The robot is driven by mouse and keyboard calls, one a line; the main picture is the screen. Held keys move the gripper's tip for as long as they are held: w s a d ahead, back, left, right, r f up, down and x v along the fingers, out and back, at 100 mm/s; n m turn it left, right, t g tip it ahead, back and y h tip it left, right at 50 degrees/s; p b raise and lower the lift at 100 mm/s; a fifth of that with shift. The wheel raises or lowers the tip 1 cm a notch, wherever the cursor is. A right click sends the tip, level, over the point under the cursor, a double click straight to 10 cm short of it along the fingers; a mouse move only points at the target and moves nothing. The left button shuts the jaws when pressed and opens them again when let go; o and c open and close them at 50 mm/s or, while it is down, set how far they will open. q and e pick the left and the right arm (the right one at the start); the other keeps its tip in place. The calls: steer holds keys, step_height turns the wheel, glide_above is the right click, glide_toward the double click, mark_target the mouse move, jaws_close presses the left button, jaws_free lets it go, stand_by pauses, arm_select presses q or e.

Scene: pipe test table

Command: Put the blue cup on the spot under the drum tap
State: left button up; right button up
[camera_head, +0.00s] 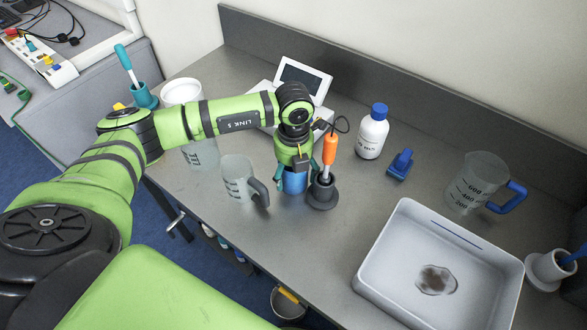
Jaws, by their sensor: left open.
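The blue cup (294,184) stands on the grey table near its front edge, partly covered from above by my left gripper (297,172). The gripper points down over the cup, open, with a teal fingertip on either side of it. I cannot tell whether the fingers touch the cup. I cannot make out a drum tap or the spot under it; my left arm hides part of the table's left end. My right gripper does not show.
A grey-handled jug (237,178) stands left of the cup. An orange-handled probe (329,150) in a dark holder (323,192) is close on its right. A white bottle (372,133), blue-handled jug (470,182) and white tray (385,262) with a puddle lie further right.

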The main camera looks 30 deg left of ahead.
arm_select(q)
steer(key=c, duration=1)
steer(key=shift+c, duration=0.2)
